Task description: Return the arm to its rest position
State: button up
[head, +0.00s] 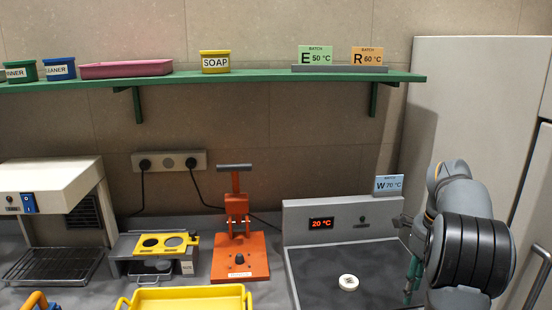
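My arm (468,245) is folded at the right, in front of the pale cabinet and over the right edge of the grey heating plate. My gripper (411,276) shows only in part beside the arm, as narrow grey and green pieces over the plate's right side. The arm hides most of it. I cannot tell whether it is open or shut, and nothing held can be made out.
A white round piece (348,282) lies on the heating plate (312,272), whose display reads 20 °C. An orange press (240,262), a yellow tray (190,297) and a yellow-topped stand (128,246) are to its left. A green shelf (270,77) runs above.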

notch_tip(320, 180, down, 8)
jog(key=shift+w+r, duration=0.1)
jog(key=shift+r, duration=0.15)
jog(key=shift+w+f+n+p, duration=0.15)
jog(key=shift+n+p, duration=0.15)
jog(key=shift+p, duration=0.15)
jog(key=n+p, duration=0.3)
jog(key=n, duration=0.2)
jog(key=shift+d+n, duration=0.1)
jog(key=shift+n, duration=0.3)
jog(key=n+p, duration=0.4)
jog(key=n, duration=0.1)
jog(key=shift+n+y, duration=0.3)
jog(key=n+p, duration=0.5)
jog(key=n, duration=0.2)
jog(key=shift+g, duration=0.3)
jog(key=n+p, duration=0.2)
jog(key=n, duration=0.1)
jog(key=shift+w, duration=0.1)
jog(key=shift+f+n+p, duration=0.1)
jog(key=shift+n+p, duration=0.25)
jog(key=shift+n, duration=0.25)
